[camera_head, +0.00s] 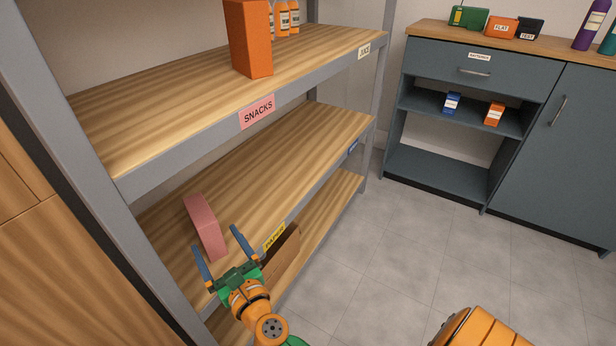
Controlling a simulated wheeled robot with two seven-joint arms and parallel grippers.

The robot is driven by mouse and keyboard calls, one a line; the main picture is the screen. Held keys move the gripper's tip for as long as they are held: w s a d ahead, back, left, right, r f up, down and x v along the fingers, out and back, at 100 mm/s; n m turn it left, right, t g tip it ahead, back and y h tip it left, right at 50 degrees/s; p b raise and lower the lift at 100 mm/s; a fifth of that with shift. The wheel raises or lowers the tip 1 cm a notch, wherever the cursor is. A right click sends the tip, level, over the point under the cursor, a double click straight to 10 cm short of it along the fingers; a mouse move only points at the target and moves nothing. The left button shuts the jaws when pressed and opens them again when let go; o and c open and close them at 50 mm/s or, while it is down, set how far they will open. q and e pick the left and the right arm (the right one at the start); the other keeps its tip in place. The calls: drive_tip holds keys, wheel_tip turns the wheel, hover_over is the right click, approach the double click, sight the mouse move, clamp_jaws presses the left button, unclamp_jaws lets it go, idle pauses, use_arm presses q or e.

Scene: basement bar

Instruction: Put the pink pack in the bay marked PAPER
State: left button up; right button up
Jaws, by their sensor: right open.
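The pink pack (206,228) stands on the middle shelf board (270,178) of the rack, towards its left end. My right gripper (216,240) is open at the front of that shelf. Its two blue fingers point towards the pack, and the pack's near end shows between them; I cannot tell whether they touch it. A yellow label (274,237) is on the shelf edge just right of the gripper, too small to read surely. A blue label (353,148) sits further right on the same edge, also unreadable. My left gripper is not in view.
The upper shelf, with a SNACKS label (257,112), holds an orange box (250,40) and several bottles (284,18). A brown item (281,258) is below the yellow label. The middle shelf is clear right of the pack. A grey-blue cabinet (475,90) stands at the right.

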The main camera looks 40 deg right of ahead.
drive_tip(key=s+f+n+g+y, duration=0.1)
drive_tip(key=s+f+n+g, duration=0.25)
drive_tip(key=f+n, duration=0.55)
drive_tip(key=s+d+f+n+g+y, duration=0.15)
drive_tip(key=s+f+n, duration=0.25)
drive_tip(key=f+n, duration=0.5)
drive_tip(key=s+f+n+g+y, duration=0.1)
drive_tip(key=s+f+n+g, duration=0.25)
drive_tip(key=f+n, duration=0.6)
drive_tip(key=s+d+f+n+g+h, duration=0.1)
drive_tip(key=s+d+f+n+g, duration=0.1)
drive_tip(key=s, duration=0.6)
drive_tip(key=s+d+f+n+g+h, duration=0.1)
drive_tip(key=s+d+f+n+g, duration=0.2)
drive_tip(key=s, duration=0.6)
drive_tip(key=s+d+f+n+g+h, duration=0.1)
drive_tip(key=s+d+f+n+g, duration=0.2)
drive_tip(key=s+f, duration=0.4)
drive_tip(key=shift+s+d+f+n, duration=0.15)
drive_tip(key=shift+s+d+n, duration=0.4)
drive_tip(key=shift+s+n, duration=0.55)
drive_tip(key=shift+w, duration=0.25)
